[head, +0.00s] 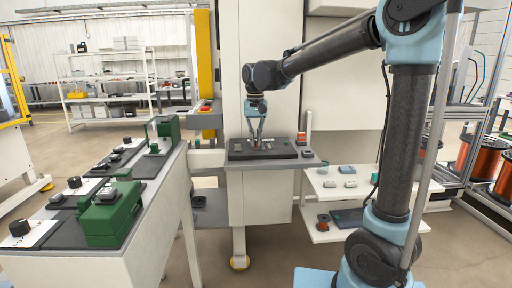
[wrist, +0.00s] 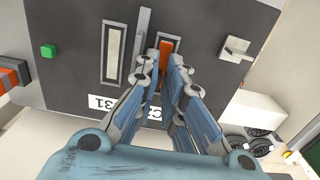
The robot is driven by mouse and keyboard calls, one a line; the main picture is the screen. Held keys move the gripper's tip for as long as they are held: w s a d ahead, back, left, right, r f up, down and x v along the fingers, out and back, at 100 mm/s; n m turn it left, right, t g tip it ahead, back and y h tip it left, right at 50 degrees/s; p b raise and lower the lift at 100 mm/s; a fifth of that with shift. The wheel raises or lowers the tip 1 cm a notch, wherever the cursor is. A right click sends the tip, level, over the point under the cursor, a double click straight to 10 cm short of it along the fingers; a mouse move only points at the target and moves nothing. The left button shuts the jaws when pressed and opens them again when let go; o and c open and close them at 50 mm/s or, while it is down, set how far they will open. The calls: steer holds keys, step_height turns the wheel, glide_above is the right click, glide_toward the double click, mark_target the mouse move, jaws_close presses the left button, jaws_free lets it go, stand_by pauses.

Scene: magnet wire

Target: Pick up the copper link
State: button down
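The copper link (wrist: 166,47) is an orange strip on the dark panel, seen in the wrist view between my fingertips. Its lower part is hidden by the fingers. My gripper (wrist: 164,62) points down at the panel, with one finger on each side of the link. The fingers are close together, and I cannot tell whether they touch it. In the head view my gripper (head: 257,140) is low over the dark panel (head: 285,154) on the grey bench in the middle; the link is too small to make out clearly there.
On the panel are a pale slotted plate (wrist: 113,52), a grey metal strip (wrist: 143,32), a green button (wrist: 48,50) and a metal lever (wrist: 235,48). A bench with green devices (head: 112,215) stands at the left. Shelves with small parts (head: 338,190) stand right of the panel.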

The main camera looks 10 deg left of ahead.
steer(key=c, duration=2.2)
jaws_free()
step_height(320, 180, up, 17)
step_height(320, 180, down, 17)
steer(key=shift+w, duration=0.1)
jaws_close()
steer(key=shift+r, duration=0.1)
step_height(320, 180, up, 10)
